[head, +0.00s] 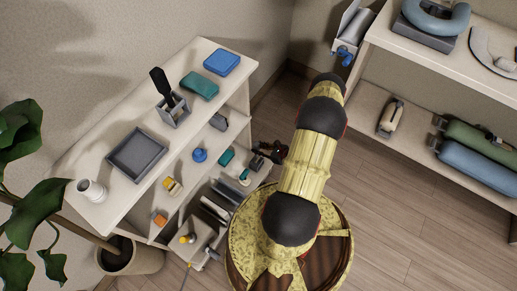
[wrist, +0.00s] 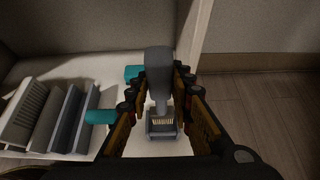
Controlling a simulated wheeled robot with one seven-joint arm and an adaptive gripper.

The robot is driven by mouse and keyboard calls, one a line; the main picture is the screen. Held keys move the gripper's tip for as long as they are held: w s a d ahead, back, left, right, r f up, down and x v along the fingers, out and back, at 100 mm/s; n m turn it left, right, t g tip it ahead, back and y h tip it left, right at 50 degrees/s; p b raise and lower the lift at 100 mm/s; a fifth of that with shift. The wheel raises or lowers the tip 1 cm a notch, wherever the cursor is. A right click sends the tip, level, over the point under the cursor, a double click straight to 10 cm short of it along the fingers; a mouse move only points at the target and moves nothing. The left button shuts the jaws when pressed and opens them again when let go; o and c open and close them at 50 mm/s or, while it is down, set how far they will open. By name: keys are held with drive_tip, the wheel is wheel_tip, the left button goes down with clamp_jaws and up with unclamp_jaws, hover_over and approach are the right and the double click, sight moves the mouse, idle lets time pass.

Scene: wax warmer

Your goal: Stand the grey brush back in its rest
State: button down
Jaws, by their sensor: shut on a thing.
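A small grey open box, seemingly the rest (wrist: 151,130), lies right below the bristles. I cannot tell whether the bristles are inside it or just above. In the head view my gripper (head: 269,151) is by the right side of the white shelf unit; the brush cannot be made out there.
A teal block (wrist: 133,73) and a teal cylinder (wrist: 101,117) lie left of the fingers. Several grey upright panels (wrist: 68,118) stand farther left. On the white unit's top (head: 133,109), a black brush (head: 161,82) stands in a grey holder. Open floor (wrist: 265,95) lies to the right.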

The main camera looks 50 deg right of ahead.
drive_tip(key=shift+f+b, duration=0.9)
drive_tip(key=shift+f, duration=0.15)
idle(0.9)
drive_tip(key=shift+f, duration=2.6)
idle(1.1)
drive_tip(key=c, duration=1.5)
unclamp_jaws()
